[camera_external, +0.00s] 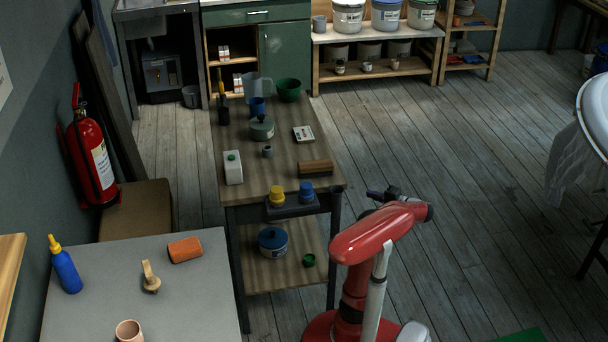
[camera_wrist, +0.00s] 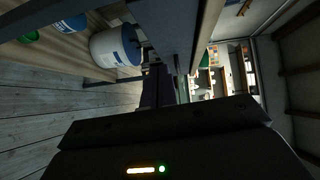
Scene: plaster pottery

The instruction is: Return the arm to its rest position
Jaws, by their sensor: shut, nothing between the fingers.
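My red arm (camera_external: 375,235) stands at the right of the long wooden workbench (camera_external: 230,195) in the external view, folded with its elbow high. My gripper (camera_external: 376,194) is dark and small there, just right of the bench's front end, apart from the things on it. In the wrist view my gripper (camera_wrist: 158,84) shows as dark fingers, shut and empty. The wrist view is turned on its side.
A blue jar (camera_external: 307,190) and a yellow jar (camera_external: 277,196) stand at the bench's near end. A blue-lidded tub (camera_external: 272,241) is on the lower shelf; it also shows in the wrist view (camera_wrist: 115,47). The floor (camera_external: 475,185) to the right is clear.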

